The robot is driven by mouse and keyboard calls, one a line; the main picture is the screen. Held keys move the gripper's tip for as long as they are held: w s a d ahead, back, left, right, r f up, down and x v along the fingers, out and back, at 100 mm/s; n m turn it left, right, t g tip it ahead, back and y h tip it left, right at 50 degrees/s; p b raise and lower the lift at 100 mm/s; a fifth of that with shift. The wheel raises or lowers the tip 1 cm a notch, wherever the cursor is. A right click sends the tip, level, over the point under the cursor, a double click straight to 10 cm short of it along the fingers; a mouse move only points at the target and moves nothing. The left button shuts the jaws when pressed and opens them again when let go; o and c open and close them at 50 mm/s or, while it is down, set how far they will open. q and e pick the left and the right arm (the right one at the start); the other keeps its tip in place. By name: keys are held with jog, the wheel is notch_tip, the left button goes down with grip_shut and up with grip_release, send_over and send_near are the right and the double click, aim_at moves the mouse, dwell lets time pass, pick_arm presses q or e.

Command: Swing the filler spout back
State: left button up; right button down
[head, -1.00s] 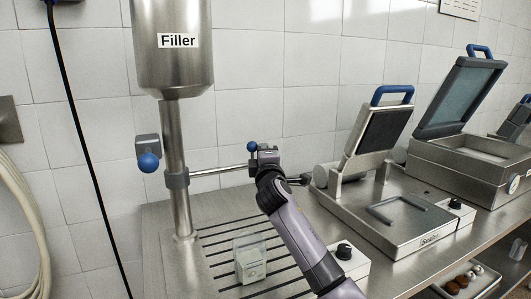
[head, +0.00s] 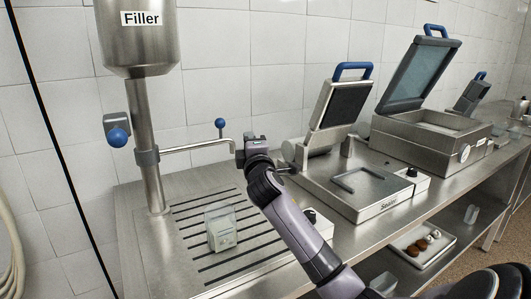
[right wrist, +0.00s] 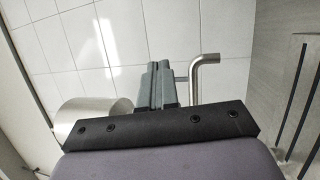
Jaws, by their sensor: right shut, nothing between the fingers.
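The filler spout (head: 195,147) is a thin metal tube reaching right from a collar on the filler column (head: 148,180), over the slotted drain area. A blue ball knob (head: 220,123) stands up on it, and its outer end bends down. My right gripper (head: 252,143) is shut and empty, just right of the spout's outer end. In the right wrist view the closed fingers (right wrist: 163,75) are beside the bent spout end (right wrist: 207,72); I cannot tell whether they touch. My left gripper is not in view.
A clear container (head: 221,228) stands on the slotted drain, below the spout. An open sealer (head: 365,195) stands right of my arm, with a larger open machine (head: 425,140) beyond. A tray (head: 445,245) sits on the lower shelf.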

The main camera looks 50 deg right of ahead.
jog(key=shift+s+a+f, duration=0.1)
jog(key=shift+s+f, duration=0.05)
jog(key=shift+s, duration=0.8)
jog(key=shift+s+a+f, duration=0.1)
jog(key=shift+s+f, duration=0.05)
jog(key=shift+s, duration=0.8)
jog(key=shift+s+a+f, duration=0.1)
jog(key=shift+s+f, duration=0.05)
jog(key=shift+s, duration=0.8)
